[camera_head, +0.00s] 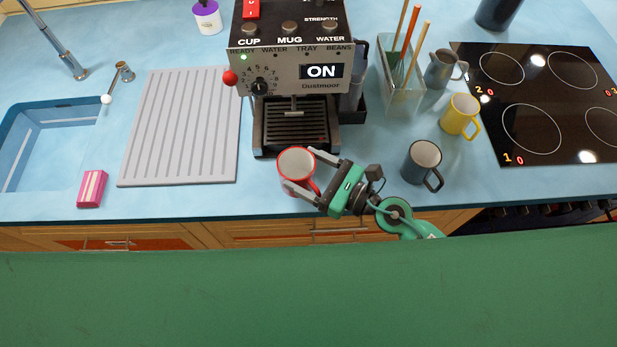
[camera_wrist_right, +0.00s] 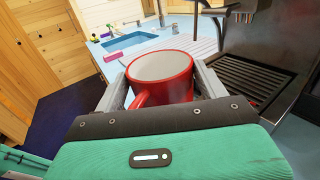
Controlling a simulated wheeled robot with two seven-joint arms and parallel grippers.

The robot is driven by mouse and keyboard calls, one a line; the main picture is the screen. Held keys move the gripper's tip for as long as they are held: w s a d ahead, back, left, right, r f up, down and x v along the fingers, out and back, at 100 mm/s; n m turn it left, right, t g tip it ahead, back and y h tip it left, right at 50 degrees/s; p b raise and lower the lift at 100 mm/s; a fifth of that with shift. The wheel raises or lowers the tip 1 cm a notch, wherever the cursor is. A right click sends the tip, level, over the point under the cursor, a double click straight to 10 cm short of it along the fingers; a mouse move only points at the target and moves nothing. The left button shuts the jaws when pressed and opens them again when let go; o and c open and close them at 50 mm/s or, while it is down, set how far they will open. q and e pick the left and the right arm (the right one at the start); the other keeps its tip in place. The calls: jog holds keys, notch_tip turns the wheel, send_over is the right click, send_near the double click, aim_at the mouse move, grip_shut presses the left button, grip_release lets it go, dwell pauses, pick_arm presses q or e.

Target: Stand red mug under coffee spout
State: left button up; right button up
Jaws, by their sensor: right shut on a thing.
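The red mug (camera_head: 297,163) is upright, with a white inside, just in front of the coffee machine (camera_head: 291,75). My right gripper (camera_head: 302,172) is shut on it, with one finger on each side. The right wrist view shows the mug (camera_wrist_right: 160,80) between the two fingers, its handle toward the gripper. I cannot tell whether the mug touches the counter. The machine's spout (camera_head: 293,106) is above its slatted drip tray (camera_head: 296,125), behind the mug. The tray (camera_wrist_right: 250,80) also shows at the right in the wrist view and is empty. My left gripper is out of view.
A dark blue mug (camera_head: 422,163) stands close to my right wrist, and a yellow mug (camera_head: 460,115) is farther right. A cooktop (camera_head: 540,100) lies at the right. A ribbed draining board (camera_head: 182,125), pink sponge (camera_head: 92,188) and sink (camera_head: 45,150) are at the left.

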aim_at(307, 159)
jog(key=shift+w+f+b, duration=0.2)
jog(key=shift+w, duration=0.7)
jog(key=shift+w+f+b, duration=0.15)
jog(key=shift+w, duration=0.7)
jog(key=shift+w+f+b, duration=0.15)
jog(key=shift+w+b, duration=0.9)
jog(key=shift+w, duration=2.8)
jog(key=shift+w+f+b, duration=0.15)
jog(key=shift+w+b, duration=0.85)
jog(key=shift+w, duration=2.8)
jog(key=shift+f, duration=0.15)
jog(key=o, duration=1.3)
jog(key=shift+s, duration=0.1)
jog(key=shift+c, duration=0.2)
jog(key=shift+d, duration=0.1)
